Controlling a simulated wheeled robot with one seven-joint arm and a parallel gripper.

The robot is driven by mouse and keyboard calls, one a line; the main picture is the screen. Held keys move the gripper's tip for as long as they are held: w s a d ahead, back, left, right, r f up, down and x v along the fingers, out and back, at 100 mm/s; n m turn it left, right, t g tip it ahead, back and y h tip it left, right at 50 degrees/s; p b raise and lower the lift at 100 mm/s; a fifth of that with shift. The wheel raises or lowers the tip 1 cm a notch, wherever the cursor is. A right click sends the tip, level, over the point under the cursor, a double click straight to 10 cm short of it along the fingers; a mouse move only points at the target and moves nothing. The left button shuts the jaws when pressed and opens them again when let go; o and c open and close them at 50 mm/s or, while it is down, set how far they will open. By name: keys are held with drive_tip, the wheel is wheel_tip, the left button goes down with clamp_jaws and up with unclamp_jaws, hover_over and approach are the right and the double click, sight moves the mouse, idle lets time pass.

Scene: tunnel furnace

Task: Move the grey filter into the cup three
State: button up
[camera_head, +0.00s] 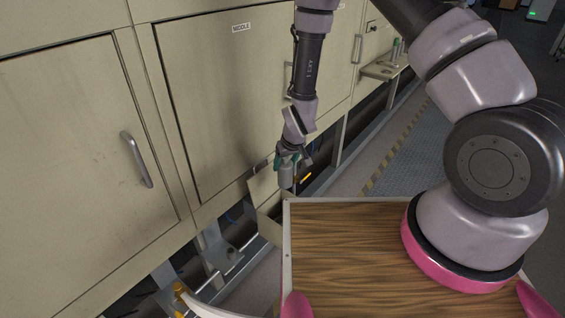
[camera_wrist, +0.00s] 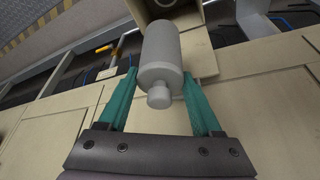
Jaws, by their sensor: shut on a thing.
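The grey filter (camera_wrist: 160,55) is a grey cylinder with a narrower knob at the end nearest the wrist camera. My gripper (camera_wrist: 159,78) has teal fingers, one on each side of the filter, and is shut on it. In the head view, the filter (camera_head: 286,176) hangs upright below my gripper (camera_head: 287,158), in front of the beige cabinets. At the top edge of the wrist view, a dark round opening (camera_wrist: 178,8) sits inside a beige box, beyond the filter; the frame cuts it off. I cannot tell which cup this is.
The beige box or flap (camera_head: 265,192) stands out low from the cabinet, close to the filter. A wooden tabletop (camera_head: 345,245) lies in front. A cabinet door labelled MIDDLE (camera_head: 215,95) is behind. A small shelf (camera_head: 383,71) is at right.

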drive_tip(key=s+d, duration=0.5)
drive_tip(key=d, duration=0.2)
drive_tip(key=shift+s, duration=0.25)
idle(0.6)
